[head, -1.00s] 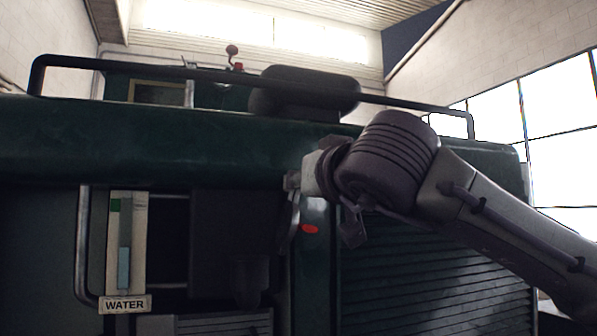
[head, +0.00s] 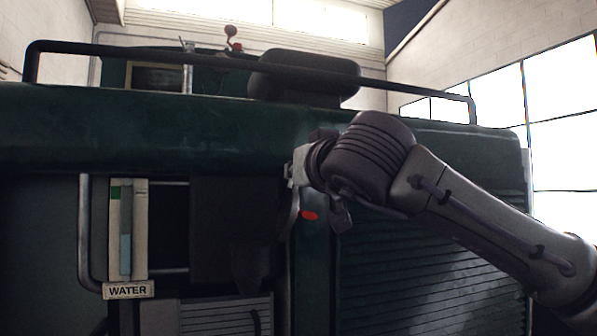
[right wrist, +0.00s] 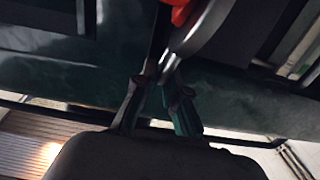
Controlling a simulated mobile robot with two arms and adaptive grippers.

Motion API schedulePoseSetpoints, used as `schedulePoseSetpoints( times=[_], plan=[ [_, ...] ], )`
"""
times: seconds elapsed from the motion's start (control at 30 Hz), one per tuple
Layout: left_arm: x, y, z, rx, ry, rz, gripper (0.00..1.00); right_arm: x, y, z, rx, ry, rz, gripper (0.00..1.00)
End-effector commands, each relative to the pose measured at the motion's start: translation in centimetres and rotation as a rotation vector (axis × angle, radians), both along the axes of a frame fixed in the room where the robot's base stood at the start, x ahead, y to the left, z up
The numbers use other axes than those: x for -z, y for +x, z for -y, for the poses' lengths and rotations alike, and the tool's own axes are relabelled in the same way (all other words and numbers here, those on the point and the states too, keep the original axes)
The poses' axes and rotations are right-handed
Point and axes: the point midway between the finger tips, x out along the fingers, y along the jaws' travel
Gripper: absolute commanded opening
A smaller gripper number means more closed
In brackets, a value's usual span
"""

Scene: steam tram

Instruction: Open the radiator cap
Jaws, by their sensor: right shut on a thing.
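A grey, curved metal piece (right wrist: 203,30) with a red part (right wrist: 183,10) shows at the top of the right wrist view. In the head view the grey piece is a thin curved edge (head: 290,218) beside the red spot (head: 309,215) on the green front. It may be the radiator cap or its lever; I cannot tell which. My right gripper (right wrist: 158,75) is shut on the lower end of this grey piece. In the head view the right gripper (head: 296,176) is small and partly hidden by its own wrist. My left gripper is not in view.
A dark box (head: 231,225) hangs left of the gripper, with a water gauge (head: 126,235) and WATER sign (head: 128,290) further left. A slatted grille (head: 430,265) lies behind my right arm. A black rail (head: 215,58) runs along the top of the tram.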

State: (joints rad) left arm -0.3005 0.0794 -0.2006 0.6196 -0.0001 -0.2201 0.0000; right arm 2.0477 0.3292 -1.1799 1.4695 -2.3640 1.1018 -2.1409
Motion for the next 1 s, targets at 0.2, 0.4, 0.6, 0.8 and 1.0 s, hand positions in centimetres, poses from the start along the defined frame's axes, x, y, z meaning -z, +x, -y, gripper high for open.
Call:
schedulePoseSetpoints(
  times=[0.2,0.4,0.6,0.8,1.0],
  plan=[
    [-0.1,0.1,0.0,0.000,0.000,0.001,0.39,-0.1,-0.1,-0.1,0.000,-0.012,0.005,0.00],
    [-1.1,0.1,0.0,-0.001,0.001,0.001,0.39,-0.7,-0.7,-1.8,0.002,-0.161,0.062,0.00],
    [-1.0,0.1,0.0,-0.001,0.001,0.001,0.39,-0.4,-0.7,-1.9,0.002,-0.178,0.067,0.00],
    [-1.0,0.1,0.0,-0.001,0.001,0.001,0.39,-0.4,-0.7,-1.9,0.002,-0.177,0.067,0.32],
    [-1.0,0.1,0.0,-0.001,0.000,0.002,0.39,-0.4,-0.7,-1.9,0.001,-0.176,0.065,0.34]
  ],
)
